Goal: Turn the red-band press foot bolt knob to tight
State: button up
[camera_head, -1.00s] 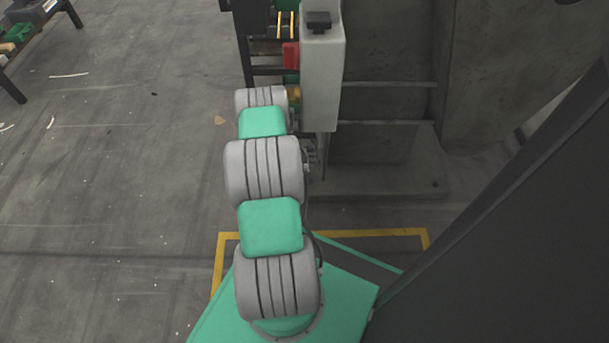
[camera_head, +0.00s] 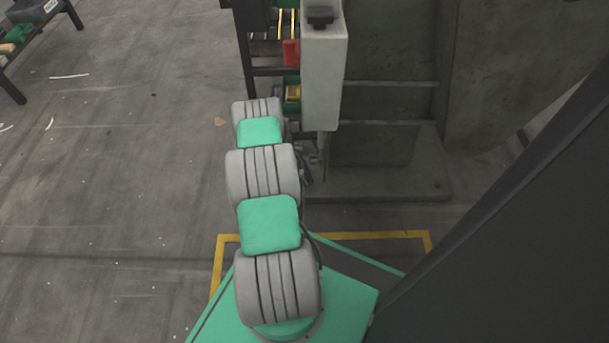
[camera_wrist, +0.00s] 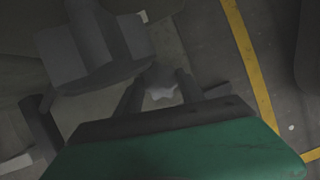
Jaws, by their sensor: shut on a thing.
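In the wrist view a small light-grey lobed knob (camera_wrist: 162,88) sits between the two dark fingers of my gripper (camera_wrist: 160,92). The gripper is shut on it, with one finger on each side. The knob's turn marking cannot be made out. In the head view the knob and my fingertips are hidden or too small to tell, low beside the press. The large grey press (camera_head: 390,140) stands right of my arm. No red band on it can be made out.
A light-grey box (camera_head: 323,75) hangs on the press close to my arm. A yellow floor line (camera_head: 375,235) runs in front of the press base. The floor at left is open.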

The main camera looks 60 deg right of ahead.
jog(key=shift+w+d+m+y, duration=0.1)
jog(key=shift+w+m+y, duration=0.2)
jog(key=shift+m, duration=0.5)
jog(key=o, duration=1.1)
jog(key=shift+o, duration=1.3)
jog(key=shift+s, duration=0.2)
jog(key=shift+r, duration=0.1)
jog(key=p+v, duration=0.3)
jog(key=v, duration=0.4)
jog(key=shift+r, duration=0.3)
jog(key=shift+w, duration=0.15)
